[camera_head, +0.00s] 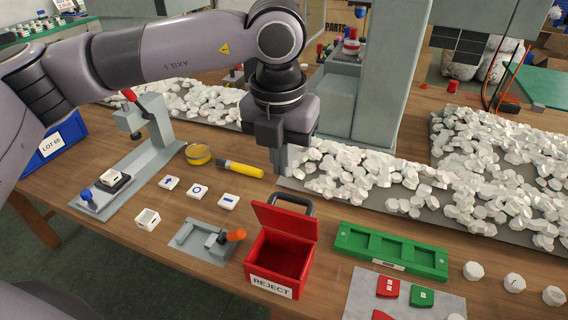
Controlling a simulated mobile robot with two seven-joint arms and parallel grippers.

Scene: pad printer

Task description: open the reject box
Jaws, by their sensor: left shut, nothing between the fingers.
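The red reject box (307,281) stands near the front edge of the wooden table, with a white REJECT label on its front. Its red lid (285,219) is raised and tilted up at the back, and the dark inside of the box shows. A dark grey handle (306,203) shows behind the lid's top edge. My left gripper (283,172) is shut and empty, pointing down above and behind the lid, apparently apart from it. My right gripper is not in view.
A green tray (345,230) stands close to the right of the box. A small grey fixture with an orange-handled clamp (235,235) is close on its left. White pieces (375,170) are heaped behind. A yellow marker (240,169) lies left of my gripper.

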